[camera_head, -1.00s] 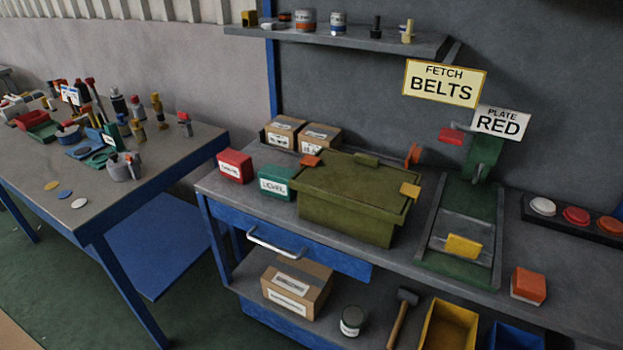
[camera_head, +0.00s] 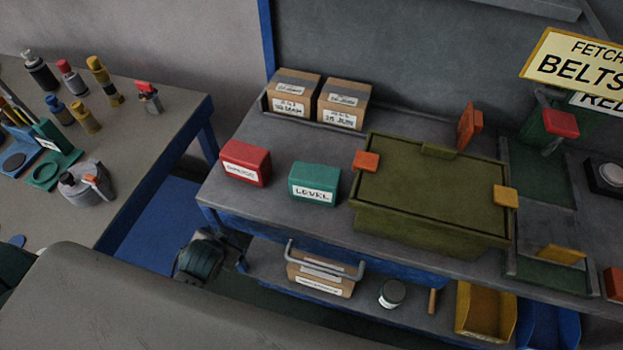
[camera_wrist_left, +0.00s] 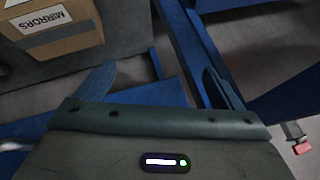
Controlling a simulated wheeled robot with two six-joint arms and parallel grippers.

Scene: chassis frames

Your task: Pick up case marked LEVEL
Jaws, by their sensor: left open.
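The green case marked LEVEL (camera_head: 315,183) stands upright on the grey workbench, left of the olive lidded bin, its white label facing me. My left gripper (camera_head: 208,255) is below and left of it, in front of the bench near the lower shelf, apart from the case. In the left wrist view the left gripper (camera_wrist_left: 158,86) has its two dark fingers spread with nothing between them. The case is not seen in that view. My right gripper is not in view.
A red case (camera_head: 246,163) stands just left of the green one. The olive bin (camera_head: 430,200) is close on its right. Two cardboard boxes (camera_head: 292,96) stand behind. A MIRRORS box (camera_wrist_left: 52,28) shows in the wrist view.

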